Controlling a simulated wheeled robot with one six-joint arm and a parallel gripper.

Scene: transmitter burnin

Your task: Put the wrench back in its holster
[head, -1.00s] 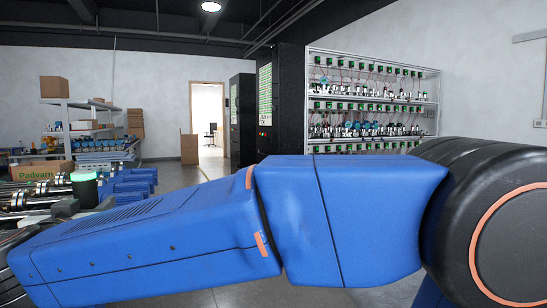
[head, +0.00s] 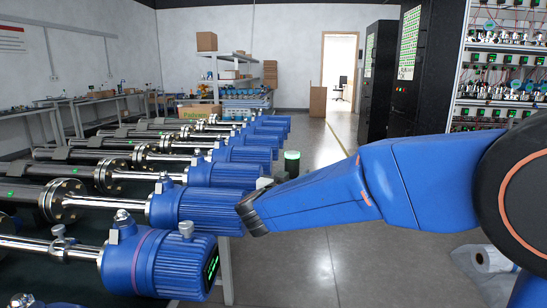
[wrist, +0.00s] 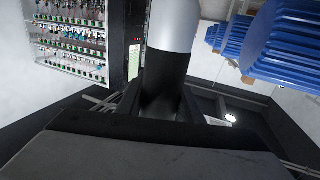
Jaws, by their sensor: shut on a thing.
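In the wrist view my gripper (wrist: 165,108) shows as dark parts low in the picture. It is shut on a rounded bar, black below with a smooth grey end, which I take to be the wrench (wrist: 174,30). The rest of the wrench is hidden by the gripper or outside the picture. In the head view my blue arm reaches in from the right, and my gripper and the wrench cannot be made out there. I cannot pick out the holster in either view.
A row of blue-capped transmitters (head: 188,210) on steel pipes fills the left, close to my arm; blue housings (wrist: 285,45) show in the wrist view. A rack of small devices (head: 500,75) stands at right. Grey floor (head: 320,265) is open between. A plastic-wrapped roll (head: 490,259) lies at lower right.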

